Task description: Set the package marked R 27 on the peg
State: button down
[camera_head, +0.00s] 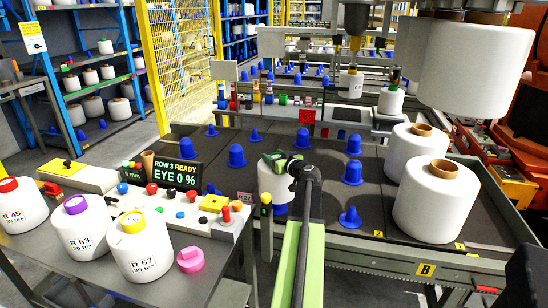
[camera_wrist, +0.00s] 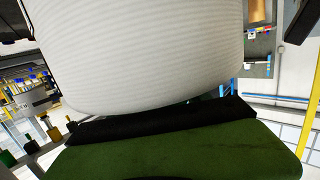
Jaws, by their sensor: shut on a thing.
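My gripper (camera_head: 284,160) is shut on a white yarn package (camera_head: 271,187) above the dark peg board. The package hangs roughly upright, and a bit of blue peg (camera_head: 280,210) shows at its lower edge. I cannot tell whether the package is around that peg or in front of it. No marking is readable on the held package. In the wrist view the white package (camera_wrist: 150,55) fills the upper middle, against a green and black finger pad (camera_wrist: 180,150). A small tag (camera_head: 245,196) left of the package is too small to read surely.
Packages R 45 (camera_head: 18,208), R 63 (camera_head: 82,228) and R 57 (camera_head: 140,247) stand on the left table. A display (camera_head: 171,174) reads "ROW 3 READY, EYE 0 %". Several bare blue pegs (camera_head: 351,172) stand around. Large white packages (camera_head: 437,205) stand at right; one (camera_head: 470,65) hangs above.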

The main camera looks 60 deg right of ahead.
notch_tip(320, 180, down, 8)
jog(key=b, duration=0.7)
jog(key=shift+r+b, duration=0.2)
jog(key=shift+b, duration=0.15)
jog(key=shift+f, duration=0.2)
dwell(0.5)
jog(key=shift+c, duration=2.1)
grip_release()
jog(key=shift+s+a, duration=0.1)
jog(key=shift+s, duration=0.05)
jog(key=p+v, duration=0.2)
jog(key=v, duration=1.5)
jog(key=shift+s, duration=0.2)
jog(key=shift+f, duration=0.1)
